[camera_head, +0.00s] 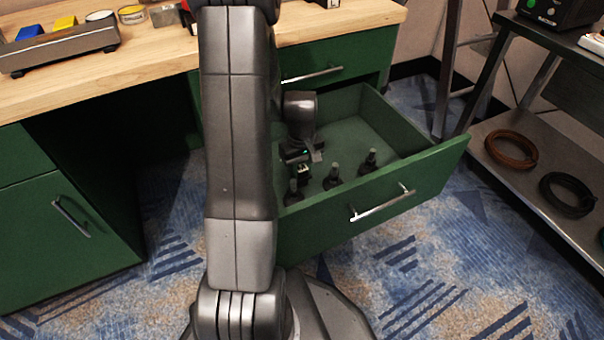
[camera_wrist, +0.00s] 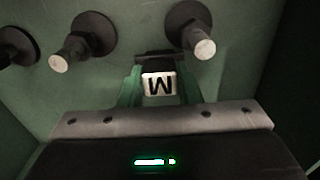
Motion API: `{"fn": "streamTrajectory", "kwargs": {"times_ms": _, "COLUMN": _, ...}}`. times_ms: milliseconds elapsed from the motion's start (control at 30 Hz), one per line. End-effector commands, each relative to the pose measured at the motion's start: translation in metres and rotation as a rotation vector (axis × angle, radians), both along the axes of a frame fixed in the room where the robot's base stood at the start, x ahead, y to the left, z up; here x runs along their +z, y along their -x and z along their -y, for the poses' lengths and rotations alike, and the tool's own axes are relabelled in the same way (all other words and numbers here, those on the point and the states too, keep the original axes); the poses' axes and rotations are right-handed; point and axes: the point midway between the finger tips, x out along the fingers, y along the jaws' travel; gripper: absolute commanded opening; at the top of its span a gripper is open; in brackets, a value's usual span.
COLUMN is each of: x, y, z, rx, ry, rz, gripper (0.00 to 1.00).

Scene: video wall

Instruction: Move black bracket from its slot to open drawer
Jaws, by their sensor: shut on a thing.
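The open green drawer (camera_head: 420,172) is pulled out below the wooden worktop. My gripper (camera_head: 304,168) is inside it, pointing down near its front left part. In the wrist view my gripper's green fingers (camera_wrist: 158,92) are shut on a small dark piece with a white label (camera_wrist: 158,84) reading like an M or W. This seems to be the black bracket (camera_head: 303,171); most of it is hidden by the fingers, and I cannot tell if it touches the drawer floor.
Three black-based posts with pale tops stand along the drawer front, such as the middle one (camera_head: 333,178); they show close ahead in the wrist view (camera_wrist: 90,35). A grey tray (camera_head: 62,50) sits on the worktop (camera_head: 150,58). Right, a metal shelf (camera_head: 530,178) holds coiled cables.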

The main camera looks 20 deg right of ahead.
Motion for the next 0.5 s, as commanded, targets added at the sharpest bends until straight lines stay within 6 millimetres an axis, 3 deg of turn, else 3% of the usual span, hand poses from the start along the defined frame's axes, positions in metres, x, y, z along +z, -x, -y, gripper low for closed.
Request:
{"fn": "streamTrajectory", "kwargs": {"times_ms": 67, "x": -0.011, "y": 0.0001, "z": -0.0001, "rx": 0.0, "ry": 0.0, "rz": -0.001, "gripper": 0.01}}
{"fn": "streamTrajectory", "kwargs": {"times_ms": 433, "x": -0.0142, "y": 0.0, "z": 0.0, "rx": 0.0, "ry": 0.0, "rz": 0.0, "gripper": 0.01}}
{"fn": "streamTrajectory", "kwargs": {"times_ms": 467, "x": -0.013, "y": 0.0, "z": 0.0, "rx": 0.0, "ry": 0.0, "rz": 0.0, "gripper": 0.37}}
{"fn": "streamTrajectory", "kwargs": {"times_ms": 500, "x": -0.0128, "y": 0.0001, "z": -0.0001, "rx": 0.0, "ry": 0.0, "rz": 0.0, "gripper": 0.45}}
